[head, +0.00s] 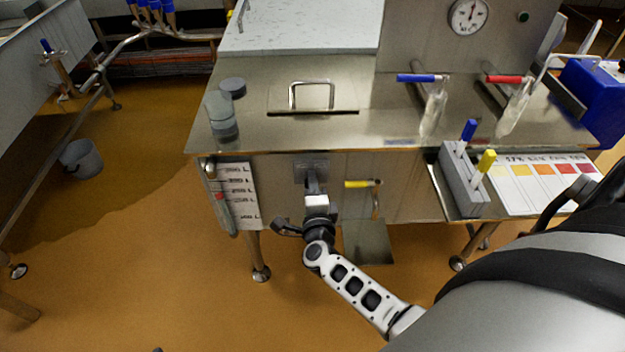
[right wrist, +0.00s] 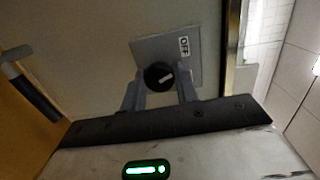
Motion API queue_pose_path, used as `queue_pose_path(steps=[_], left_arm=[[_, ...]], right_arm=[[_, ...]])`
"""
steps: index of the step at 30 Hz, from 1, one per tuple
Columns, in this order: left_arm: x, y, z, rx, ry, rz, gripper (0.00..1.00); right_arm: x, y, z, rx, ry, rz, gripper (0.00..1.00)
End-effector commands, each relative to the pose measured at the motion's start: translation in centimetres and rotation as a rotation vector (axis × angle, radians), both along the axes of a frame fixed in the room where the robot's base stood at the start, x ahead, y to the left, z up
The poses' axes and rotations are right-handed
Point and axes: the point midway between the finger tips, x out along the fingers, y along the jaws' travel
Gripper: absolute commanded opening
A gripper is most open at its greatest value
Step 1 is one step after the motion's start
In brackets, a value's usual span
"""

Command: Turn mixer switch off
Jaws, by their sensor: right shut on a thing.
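The mixer switch is a black round knob (right wrist: 158,76) with a white pointer mark, on a grey plate on the front panel of the steel vat. An OFF label (right wrist: 184,46) is on the plate, above and right of the knob in the right wrist view. The pointer lies to the right and slightly up in that view. My right gripper (right wrist: 160,84) is shut on the knob, one finger on each side. In the head view, my right gripper (head: 314,184) is at the switch plate (head: 312,165) and hides the knob. My left gripper is not in view.
A yellow-handled valve (head: 362,184) is just right of my right gripper. A level scale (head: 238,195) is to the left. A grey holder (head: 463,180) with blue and yellow-topped items and a colour chart (head: 540,180) are at the right. Open floor lies front left.

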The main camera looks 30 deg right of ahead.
Motion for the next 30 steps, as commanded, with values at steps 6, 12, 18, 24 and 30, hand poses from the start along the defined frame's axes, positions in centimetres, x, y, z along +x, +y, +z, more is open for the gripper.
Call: queue_pose_path(steps=[6,12,18,24,30], left_arm=[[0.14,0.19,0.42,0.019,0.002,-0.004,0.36],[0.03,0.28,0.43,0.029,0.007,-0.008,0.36],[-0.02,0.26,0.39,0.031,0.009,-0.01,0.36],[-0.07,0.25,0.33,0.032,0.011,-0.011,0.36],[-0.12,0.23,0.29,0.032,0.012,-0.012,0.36]], right_arm=[[0.11,0.14,0.2,-0.095,0.059,0.002,0.08],[0.1,0.14,0.1,-0.141,0.085,0.002,0.08],[0.1,0.14,0.04,-0.155,0.094,0.002,0.08],[0.1,0.14,0.03,-0.157,0.095,0.002,0.08],[0.09,0.13,0.03,-0.156,0.095,0.002,0.52]])
